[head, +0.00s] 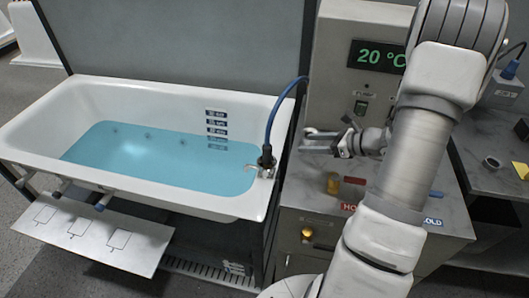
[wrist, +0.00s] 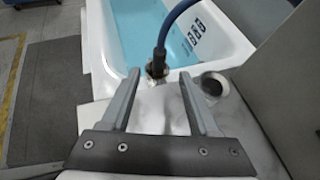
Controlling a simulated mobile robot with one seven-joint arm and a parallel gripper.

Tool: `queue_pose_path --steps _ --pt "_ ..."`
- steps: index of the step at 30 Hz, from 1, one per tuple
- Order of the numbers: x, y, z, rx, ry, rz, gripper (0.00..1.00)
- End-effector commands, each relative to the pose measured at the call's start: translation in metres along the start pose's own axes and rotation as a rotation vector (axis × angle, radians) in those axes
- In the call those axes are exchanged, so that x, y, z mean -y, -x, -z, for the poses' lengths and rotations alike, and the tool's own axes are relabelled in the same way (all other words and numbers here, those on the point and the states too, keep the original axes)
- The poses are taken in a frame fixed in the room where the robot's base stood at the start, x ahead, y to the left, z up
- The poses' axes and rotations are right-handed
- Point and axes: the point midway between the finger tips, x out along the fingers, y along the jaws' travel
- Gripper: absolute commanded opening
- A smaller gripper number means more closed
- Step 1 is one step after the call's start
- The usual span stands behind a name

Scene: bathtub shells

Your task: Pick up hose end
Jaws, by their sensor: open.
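A blue hose (head: 273,118) arches down from the control unit to a dark hose end (head: 266,157) at a metal fitting on the bathtub's right rim. In the wrist view, the blue hose (wrist: 172,22) runs down to the dark hose end (wrist: 157,66), which lies ahead of and between my fingertips. My gripper (head: 307,141) is open and empty, to the right of the hose end and apart from it in the head view. Both fingers of my gripper (wrist: 157,78) show in the wrist view with a clear gap. I cannot tell how the hose end joins the fitting.
The white bathtub (head: 215,88) holds blue water. The control unit (head: 335,60) with a "20 °C" display stands behind my arm. A white panel with outlined shapes (head: 95,237) lies front left. A round ring (wrist: 214,84) is right of my fingers.

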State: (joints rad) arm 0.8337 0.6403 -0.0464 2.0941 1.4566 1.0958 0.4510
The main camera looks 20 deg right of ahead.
Motion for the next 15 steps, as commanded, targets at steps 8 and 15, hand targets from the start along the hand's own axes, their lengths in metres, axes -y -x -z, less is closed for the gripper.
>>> queue_pose_path --steps 8,15 --pt "0.003 -0.042 0.002 0.007 -0.021 0.008 0.62" --pt "0.003 -0.093 0.002 0.006 -0.02 0.009 0.62"
